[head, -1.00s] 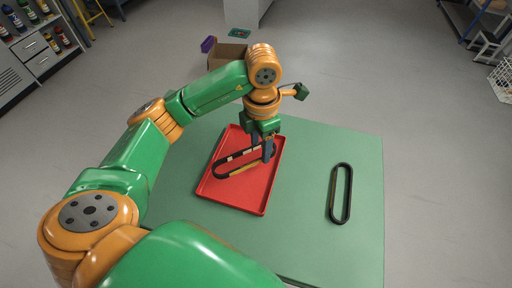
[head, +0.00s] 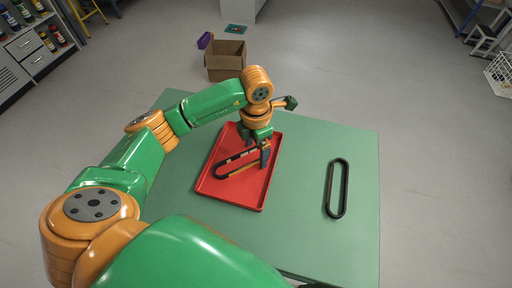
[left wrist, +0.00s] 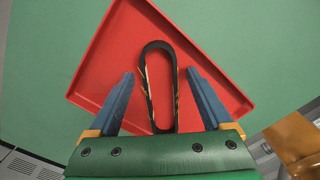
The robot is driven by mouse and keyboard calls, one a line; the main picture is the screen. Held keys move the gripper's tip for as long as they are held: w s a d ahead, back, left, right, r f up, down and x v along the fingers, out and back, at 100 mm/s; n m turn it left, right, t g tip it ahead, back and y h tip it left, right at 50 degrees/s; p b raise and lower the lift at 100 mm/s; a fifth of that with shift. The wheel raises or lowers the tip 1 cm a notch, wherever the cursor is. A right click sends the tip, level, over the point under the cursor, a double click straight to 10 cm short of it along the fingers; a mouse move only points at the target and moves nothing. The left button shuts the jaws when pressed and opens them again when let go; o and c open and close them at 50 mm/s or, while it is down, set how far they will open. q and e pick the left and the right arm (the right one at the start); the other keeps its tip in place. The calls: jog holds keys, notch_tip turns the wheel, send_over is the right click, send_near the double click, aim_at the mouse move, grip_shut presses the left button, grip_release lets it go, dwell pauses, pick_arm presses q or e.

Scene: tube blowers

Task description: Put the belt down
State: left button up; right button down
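A black looped belt (head: 226,172) with yellow markings lies in the red tray (head: 245,195) on the green table. In the left wrist view the belt (left wrist: 148,92) runs lengthwise between the fingers of my left gripper (left wrist: 161,73), with a gap on both sides. A second black belt (head: 328,190) lies on the table right of the tray. My right gripper is not in view.
The green table (head: 300,230) is clear around the second belt and in front of the tray. A cardboard box (head: 225,62) stands on the floor beyond the table. A white basket (head: 500,75) is at the far right.

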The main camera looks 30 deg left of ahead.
pick_arm(q)
jog(key=shift+r, duration=0.1)
notch_tip(320, 180, up, 5)
jog(key=shift+f, duration=0.15)
notch_tip(320, 180, up, 7)
jog(key=p, duration=0.1)
jog(key=shift+r, duration=0.2)
